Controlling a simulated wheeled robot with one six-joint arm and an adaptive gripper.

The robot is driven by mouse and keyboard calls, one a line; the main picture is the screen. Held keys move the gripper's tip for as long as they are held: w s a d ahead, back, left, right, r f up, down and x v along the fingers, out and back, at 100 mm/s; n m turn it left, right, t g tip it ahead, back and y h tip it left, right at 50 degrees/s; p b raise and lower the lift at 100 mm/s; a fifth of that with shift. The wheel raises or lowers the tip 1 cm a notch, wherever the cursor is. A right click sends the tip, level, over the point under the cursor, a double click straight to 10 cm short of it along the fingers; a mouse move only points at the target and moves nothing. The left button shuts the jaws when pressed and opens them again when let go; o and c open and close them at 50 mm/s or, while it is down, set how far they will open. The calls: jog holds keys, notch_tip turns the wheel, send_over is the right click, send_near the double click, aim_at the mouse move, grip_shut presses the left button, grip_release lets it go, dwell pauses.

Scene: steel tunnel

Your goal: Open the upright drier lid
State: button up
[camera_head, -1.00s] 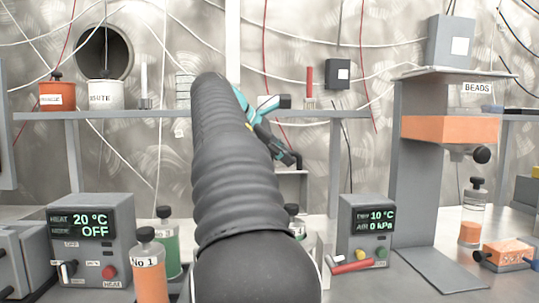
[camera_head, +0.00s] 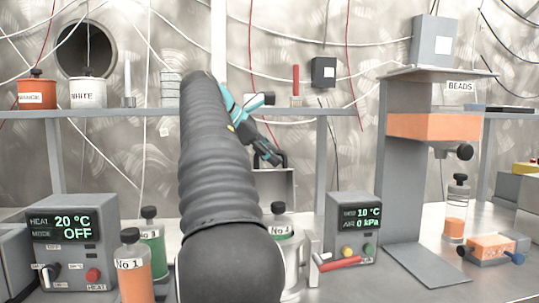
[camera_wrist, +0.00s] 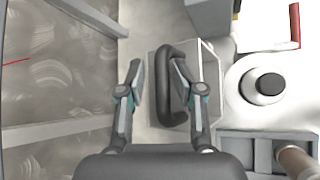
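The drier appears as a grey box (camera_head: 274,186) behind my arm in the head view, with a black loop handle (camera_head: 279,160) at its top. In the wrist view the black handle (camera_wrist: 162,90) stands against a light grey plate (camera_wrist: 210,75), which I take as the lid. The lid looks closed, but my arm hides much of the drier. My gripper (camera_wrist: 157,75) is open. The handle's left bar lies between its fingers, and the right fingertip overlaps the loop. I cannot tell if either finger touches it. My gripper (camera_head: 268,152) also shows at the handle in the head view.
A drier control box (camera_head: 353,225) reads 10 °C and 0 kPa, with a red lever (camera_head: 340,264) in front. A capped bottle (camera_head: 279,225) stands close right of my arm. The beads stand (camera_head: 405,170) rises further right. A shelf (camera_head: 90,113) runs behind.

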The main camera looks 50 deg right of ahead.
jog(key=shift+s+d, duration=0.15)
jog(key=shift+d, duration=0.05)
jog(key=shift+a, duration=0.1)
jog(key=shift+w+a+r, duration=0.1)
jog(key=shift+w+a, duration=0.1)
jog(key=shift+w, duration=0.05)
jog(key=shift+v, duration=3.45)
jog(key=shift+s+r, duration=0.1)
